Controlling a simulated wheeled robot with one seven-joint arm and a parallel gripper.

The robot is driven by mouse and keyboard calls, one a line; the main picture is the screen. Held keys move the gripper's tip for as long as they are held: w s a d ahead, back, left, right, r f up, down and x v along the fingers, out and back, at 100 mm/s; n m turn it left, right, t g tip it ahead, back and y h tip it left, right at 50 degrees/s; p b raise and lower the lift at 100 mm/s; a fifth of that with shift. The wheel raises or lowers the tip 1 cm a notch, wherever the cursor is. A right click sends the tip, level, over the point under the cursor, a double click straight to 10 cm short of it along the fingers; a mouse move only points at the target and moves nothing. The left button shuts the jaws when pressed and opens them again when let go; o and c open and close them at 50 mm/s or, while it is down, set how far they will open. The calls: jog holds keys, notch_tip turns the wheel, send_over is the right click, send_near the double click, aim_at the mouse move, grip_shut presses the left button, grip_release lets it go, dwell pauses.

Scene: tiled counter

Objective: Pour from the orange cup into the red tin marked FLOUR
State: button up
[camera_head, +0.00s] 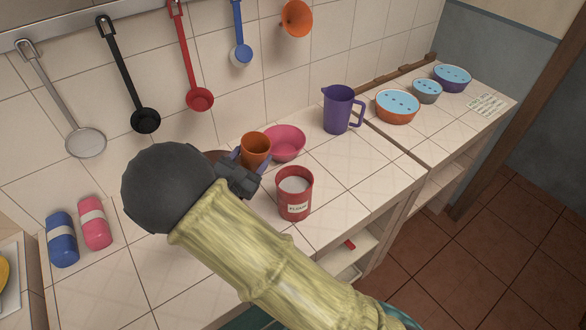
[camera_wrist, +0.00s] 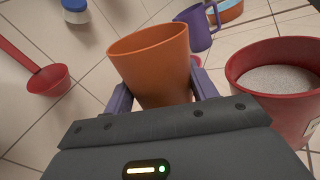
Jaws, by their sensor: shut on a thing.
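The orange cup (camera_head: 256,147) is between the purple fingers of my gripper (camera_head: 250,159) in the head view. In the wrist view the cup (camera_wrist: 152,62) stands between the two fingers of my gripper (camera_wrist: 158,90), which is shut on it. The cup looks close to upright; its contents cannot be seen. The red tin marked FLOUR (camera_head: 295,203) stands on the counter to the right of the cup, with pale grainy stuff inside. In the wrist view the tin (camera_wrist: 285,95) is at the right, apart from the cup.
A pink bowl (camera_head: 284,143) is just behind the cup. A purple jug (camera_head: 338,111) stands further right, then several lidded bowls. Blue (camera_head: 62,240) and pink (camera_head: 95,223) jars are at the left. Ladles hang on the tiled wall. The counter right of the tin is clear.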

aim_at(241, 148)
jog(key=shift+w+a+f+n+p, duration=0.1)
jog(key=shift+w+a+n+p, duration=0.15)
jog(key=shift+a+n+p, duration=0.25)
jog(key=shift+a+f+n+p, duration=0.1)
jog(key=shift+a+n+p, duration=0.05)
jog(key=shift+n+p, duration=0.4)
jog(key=shift+w+a+f+n, duration=0.15)
jog(key=shift+f+n, duration=0.2)
jog(key=shift+f, duration=0.05)
jog(key=shift+r+p, duration=1.7)
jog(key=shift+r, duration=0.85)
